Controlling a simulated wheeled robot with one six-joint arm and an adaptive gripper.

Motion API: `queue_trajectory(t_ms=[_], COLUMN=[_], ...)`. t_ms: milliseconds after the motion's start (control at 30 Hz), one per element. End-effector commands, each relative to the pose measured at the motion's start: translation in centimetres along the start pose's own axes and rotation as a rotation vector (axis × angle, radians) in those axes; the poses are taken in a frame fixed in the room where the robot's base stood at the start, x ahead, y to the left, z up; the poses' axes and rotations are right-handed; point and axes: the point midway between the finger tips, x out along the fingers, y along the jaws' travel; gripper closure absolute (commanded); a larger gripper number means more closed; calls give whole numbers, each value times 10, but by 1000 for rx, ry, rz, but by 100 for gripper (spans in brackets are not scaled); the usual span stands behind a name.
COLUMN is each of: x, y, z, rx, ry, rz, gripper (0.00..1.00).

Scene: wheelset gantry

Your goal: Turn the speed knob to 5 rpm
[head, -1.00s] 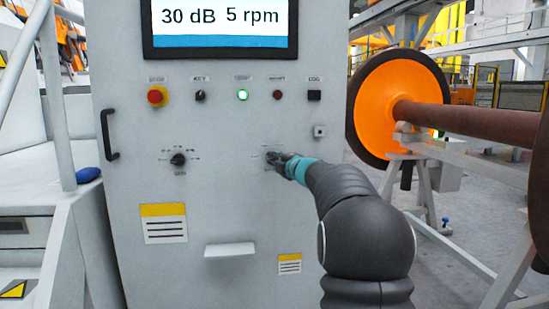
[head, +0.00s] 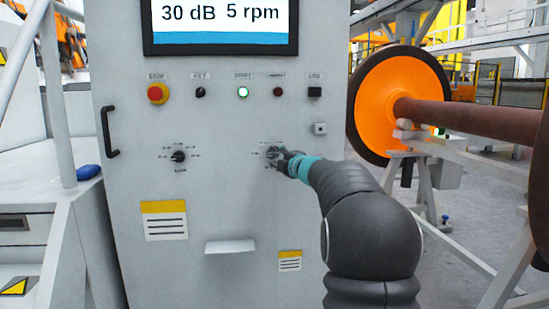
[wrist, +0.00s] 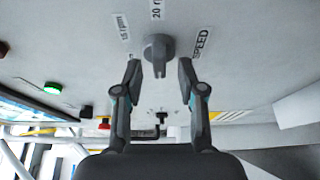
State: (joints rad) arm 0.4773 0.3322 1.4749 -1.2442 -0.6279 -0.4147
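The speed knob (wrist: 158,52) is a grey dial with a bar grip on the cabinet front, near a "SPEED" label. Labels "15 rpm" and "20 rpm" show beside it in the wrist view. My gripper (wrist: 159,70) is open, one finger on each side of the knob, with a visible gap to each finger. In the head view my gripper (head: 284,162) is at the speed dial and partly hides it. The screen (head: 222,25) reads "30 dB" and "5 rpm".
A second black knob (head: 179,156) is left of the speed dial. Above are a red stop button (head: 157,93), a key switch (head: 200,93) and a lit green button (head: 243,92). A small shelf (head: 230,247) juts out below. An orange wheelset (head: 395,100) stands right.

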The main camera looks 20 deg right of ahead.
Motion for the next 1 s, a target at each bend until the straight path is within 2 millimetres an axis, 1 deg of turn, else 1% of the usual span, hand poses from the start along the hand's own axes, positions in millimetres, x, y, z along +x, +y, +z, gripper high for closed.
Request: queue_trajectory(t_ms=[300,500,600,700,1000], x=[-62,-93,-102,-106,-108], y=[1,1,1,0,0], z=[0,0,-1,-1,-1], rx=[-1,-1,-1,0,0], ry=[-2,-2,0,0,1], rz=[1,1,2,0,0], gripper=[60,60,60,60,60])
